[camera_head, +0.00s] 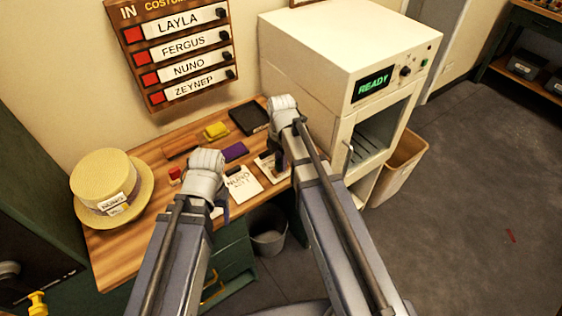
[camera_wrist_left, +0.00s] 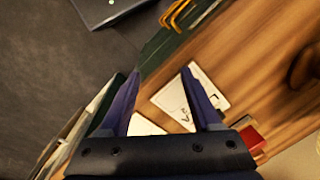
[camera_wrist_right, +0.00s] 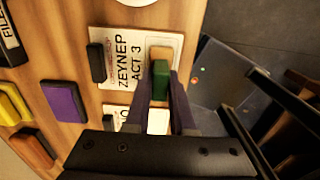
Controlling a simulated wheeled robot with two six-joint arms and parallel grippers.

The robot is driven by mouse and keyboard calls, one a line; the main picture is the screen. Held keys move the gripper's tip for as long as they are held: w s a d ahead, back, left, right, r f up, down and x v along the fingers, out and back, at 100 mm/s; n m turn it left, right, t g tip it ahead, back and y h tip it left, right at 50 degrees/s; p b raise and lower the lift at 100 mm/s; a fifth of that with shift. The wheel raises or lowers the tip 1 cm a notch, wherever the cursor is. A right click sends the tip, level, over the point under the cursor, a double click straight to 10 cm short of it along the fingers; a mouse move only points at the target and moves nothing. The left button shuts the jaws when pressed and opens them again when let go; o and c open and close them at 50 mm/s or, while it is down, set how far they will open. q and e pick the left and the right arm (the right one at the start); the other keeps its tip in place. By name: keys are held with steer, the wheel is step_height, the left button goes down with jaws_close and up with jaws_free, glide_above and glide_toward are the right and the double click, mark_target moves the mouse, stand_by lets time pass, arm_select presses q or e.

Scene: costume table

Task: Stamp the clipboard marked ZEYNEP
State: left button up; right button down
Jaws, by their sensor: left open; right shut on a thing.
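The clipboard marked ZEYNEP ACT 3 (camera_wrist_right: 122,72) lies on the table with its black clip (camera_wrist_right: 97,62); in the head view (camera_head: 264,163) my right arm partly covers it. My right gripper (camera_wrist_right: 160,88) is shut on a green and wooden block, seemingly a stamp (camera_wrist_right: 161,72), over the clipboard's edge; I cannot tell whether it touches the board. The NUNO clipboard (camera_head: 243,186) lies beside it to the left. My left gripper (camera_wrist_left: 165,85) is open and empty by the table's front edge, near a white card (camera_wrist_left: 190,100).
Purple (camera_head: 235,152) and yellow (camera_head: 216,130) pads and a black item (camera_head: 248,117) lie behind the clipboards. A straw hat (camera_head: 103,178) with a NUNO tag stands left. The READY machine (camera_head: 335,70) stands right. A bin (camera_head: 268,240) is below the front edge.

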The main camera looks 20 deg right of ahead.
steer(key=shift+r+p, duration=3.5)
steer(key=shift+p, duration=0.05)
arm_select(q)
step_height(320, 180, up, 7)
steer(key=shift+c, duration=0.3)
